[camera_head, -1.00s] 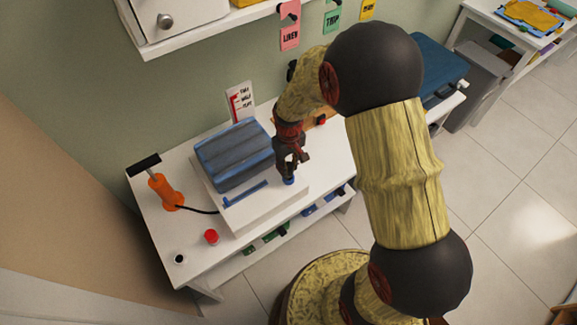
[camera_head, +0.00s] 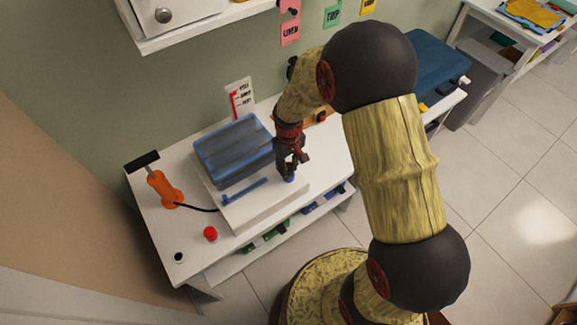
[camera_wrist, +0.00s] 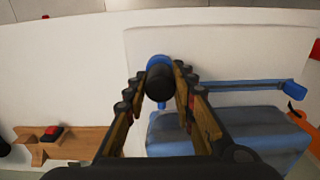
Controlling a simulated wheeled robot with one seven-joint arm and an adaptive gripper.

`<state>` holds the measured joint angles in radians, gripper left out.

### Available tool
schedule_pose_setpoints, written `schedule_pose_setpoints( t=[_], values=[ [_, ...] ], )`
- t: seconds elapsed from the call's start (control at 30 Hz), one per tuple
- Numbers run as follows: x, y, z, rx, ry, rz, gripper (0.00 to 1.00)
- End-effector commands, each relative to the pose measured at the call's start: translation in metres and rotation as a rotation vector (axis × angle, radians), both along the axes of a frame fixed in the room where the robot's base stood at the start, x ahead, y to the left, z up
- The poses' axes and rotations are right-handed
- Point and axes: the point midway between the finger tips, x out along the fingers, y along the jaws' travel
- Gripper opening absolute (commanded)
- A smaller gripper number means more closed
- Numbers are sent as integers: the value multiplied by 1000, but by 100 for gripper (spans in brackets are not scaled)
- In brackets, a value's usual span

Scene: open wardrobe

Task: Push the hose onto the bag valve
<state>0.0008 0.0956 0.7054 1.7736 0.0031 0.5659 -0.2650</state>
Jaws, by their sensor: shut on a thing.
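The blue storage bag (camera_head: 232,152) lies on a white board on the white table, and its blue edge also shows in the wrist view (camera_wrist: 235,135). My gripper (camera_head: 288,170) is at the bag's right front side, pointing down. In the wrist view my gripper (camera_wrist: 160,85) is shut on a black cylindrical hose end (camera_wrist: 160,82). A blue round part, apparently the valve (camera_wrist: 159,61), shows just beyond the hose end. The two look in line and close; I cannot tell whether the hose is seated. The orange pump (camera_head: 164,189) stands upright at the left with a black hose leaving it.
A blue bar (camera_head: 245,191) lies on the board in front of the bag. A red button (camera_head: 210,233) is at the table's front left. A small card (camera_head: 240,97) stands behind the bag. A white shelf (camera_head: 205,30) hangs above the table.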

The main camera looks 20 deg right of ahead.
Motion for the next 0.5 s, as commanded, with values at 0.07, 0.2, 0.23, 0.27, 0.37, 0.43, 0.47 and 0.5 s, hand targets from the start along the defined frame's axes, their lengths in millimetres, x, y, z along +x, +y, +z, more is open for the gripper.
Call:
schedule_pose_setpoints(
  t=[0.07,0.2,0.23,0.27,0.37,0.43,0.47,0.5],
  values=[
    [0,0,-2,0,0,0,0],
    [0,0,-6,0,0,0,0],
    [0,0,-6,0,0,0,0],
    [0,0,-7,0,0,0,0],
    [0,0,-7,0,0,0,28],
    [0,0,-7,0,0,0,32],
    [0,0,-7,0,0,0,34],
    [0,0,-7,0,0,0,36]
  ],
)
